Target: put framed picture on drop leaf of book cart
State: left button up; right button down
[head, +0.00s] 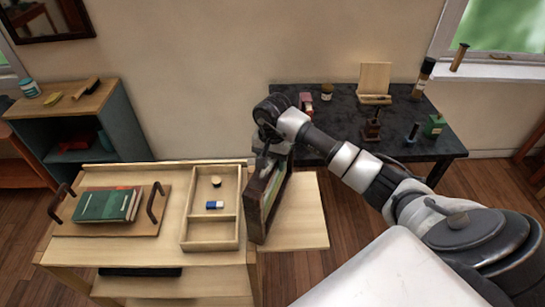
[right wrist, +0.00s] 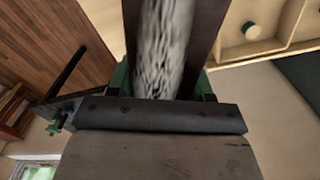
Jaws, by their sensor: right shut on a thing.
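The framed picture (head: 267,202) has a dark frame and stands upright, seen nearly edge-on, at the right side of the book cart (head: 150,247). Its lower edge is at or just above the pale drop leaf (head: 307,214), close to the cart top; I cannot tell if it touches. My right gripper (head: 270,152) is shut on the upper part of the frame. In the right wrist view the green-edged fingers of the gripper (right wrist: 165,88) are beside the frame, and a blurred grey-white strip of the picture (right wrist: 165,45) shows between dark frame sides. My left gripper is out of view.
On the cart top are a divided wooden tray (head: 209,232) with small items and a handled board with green books (head: 108,204). A dark table (head: 345,118) with several small objects stands behind the leaf. The leaf's right part is bare.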

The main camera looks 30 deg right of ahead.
jog(key=shift+f+b, duration=0.65)
jog(key=shift+f, duration=0.1)
dwell(0.4)
jog(key=shift+c, duration=1.9)
grip_release()
